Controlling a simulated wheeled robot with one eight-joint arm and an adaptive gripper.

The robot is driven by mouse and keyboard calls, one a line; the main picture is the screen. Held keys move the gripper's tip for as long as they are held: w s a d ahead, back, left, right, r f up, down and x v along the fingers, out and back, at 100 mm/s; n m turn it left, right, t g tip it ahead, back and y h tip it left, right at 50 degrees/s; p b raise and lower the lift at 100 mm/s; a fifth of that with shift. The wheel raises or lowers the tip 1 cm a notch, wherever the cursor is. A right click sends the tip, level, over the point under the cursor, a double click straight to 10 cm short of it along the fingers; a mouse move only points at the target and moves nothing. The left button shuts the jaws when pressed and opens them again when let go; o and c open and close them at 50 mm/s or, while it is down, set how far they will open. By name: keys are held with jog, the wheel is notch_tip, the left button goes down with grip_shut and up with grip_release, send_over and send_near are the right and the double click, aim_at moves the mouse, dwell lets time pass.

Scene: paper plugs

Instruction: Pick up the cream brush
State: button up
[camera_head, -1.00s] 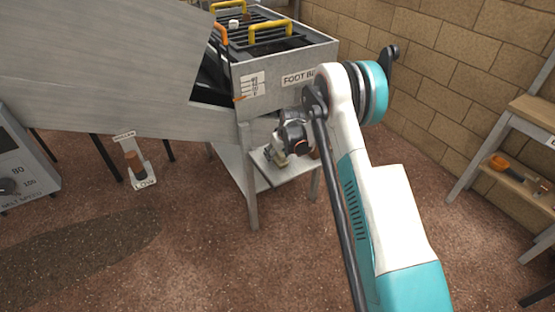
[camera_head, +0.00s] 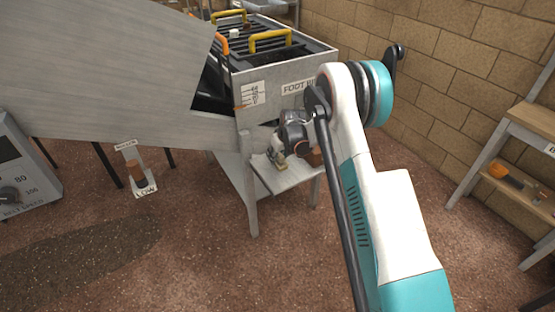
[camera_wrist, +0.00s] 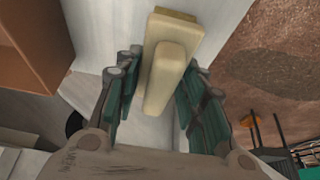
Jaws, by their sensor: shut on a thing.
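The cream brush (camera_wrist: 168,65) is a pale block with a raised handle. In the wrist view it lies between the two dark green-padded fingers of my gripper (camera_wrist: 160,95), which is shut on it. In the head view my gripper (camera_head: 291,143) is at the small low shelf (camera_head: 283,182) under the grey machine. A small part of the cream brush (camera_head: 279,163) shows below the gripper there. I cannot tell whether the brush touches the shelf.
A brown box (camera_wrist: 36,42) stands close on the left in the wrist view. The machine's box with yellow handles (camera_head: 270,41) overhangs the shelf. The floor in front is clear.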

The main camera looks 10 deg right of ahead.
notch_tip(320, 180, up, 17)
jog(key=p, duration=0.4)
jog(key=shift+f+p, duration=0.15)
jog(key=shift+p, duration=0.2)
